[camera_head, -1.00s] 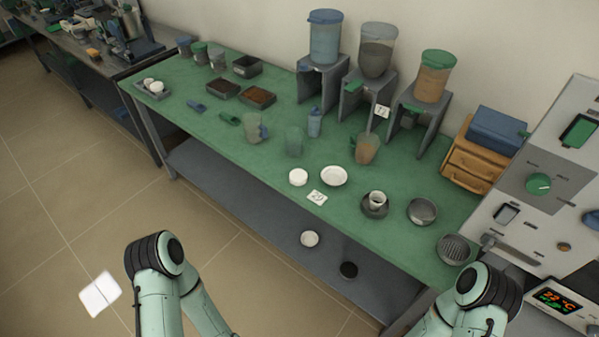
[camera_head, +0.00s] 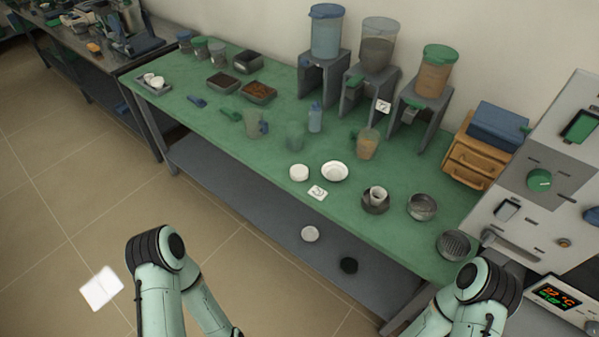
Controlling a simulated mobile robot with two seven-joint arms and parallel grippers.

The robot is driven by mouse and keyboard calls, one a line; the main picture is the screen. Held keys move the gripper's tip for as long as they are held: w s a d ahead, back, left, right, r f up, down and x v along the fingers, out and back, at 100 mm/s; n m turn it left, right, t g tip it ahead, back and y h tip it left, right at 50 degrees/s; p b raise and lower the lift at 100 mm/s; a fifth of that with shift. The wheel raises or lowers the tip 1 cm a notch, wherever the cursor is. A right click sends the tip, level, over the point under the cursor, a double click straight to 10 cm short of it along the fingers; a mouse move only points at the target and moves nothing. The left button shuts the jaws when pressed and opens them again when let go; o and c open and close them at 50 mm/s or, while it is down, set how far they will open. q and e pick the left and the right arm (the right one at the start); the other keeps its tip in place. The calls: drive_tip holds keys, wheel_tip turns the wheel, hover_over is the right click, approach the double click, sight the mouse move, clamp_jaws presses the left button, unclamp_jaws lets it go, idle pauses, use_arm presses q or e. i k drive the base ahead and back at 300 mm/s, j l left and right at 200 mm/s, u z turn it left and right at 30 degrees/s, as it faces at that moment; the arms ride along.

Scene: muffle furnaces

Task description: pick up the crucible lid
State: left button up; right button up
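A white round disc (camera_head: 299,172) lies on the bench left of a white shallow dish (camera_head: 334,171). I cannot tell for certain which disc is the crucible lid. Both my arms show only at the bottom edge, in front of the bench. Neither gripper is in view.
A wooden drawer box (camera_head: 470,160) and the furnace (camera_head: 545,190) bound the right side. The bench's front edge lies between my arms and these things.

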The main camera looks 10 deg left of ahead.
sight(298, 172)
drive_tip(key=z, duration=0.4)
drive_tip(key=j+z, duration=0.15)
drive_tip(key=z, duration=0.25)
drive_tip(key=j+z, duration=0.1)
drive_tip(key=z, duration=0.35)
drive_tip(key=j+z, duration=0.15)
drive_tip(key=z, duration=0.25)
drive_tip(key=j+z, duration=0.1)
drive_tip(key=z, duration=0.3)
drive_tip(key=k+j+z, duration=0.1)
drive_tip(key=j+z, duration=0.2)
drive_tip(key=k+j+z, duration=0.1)
drive_tip(key=j+z, duration=0.2)
drive_tip(key=k+j+z, duration=0.15)
drive_tip(key=j+z, duration=0.2)
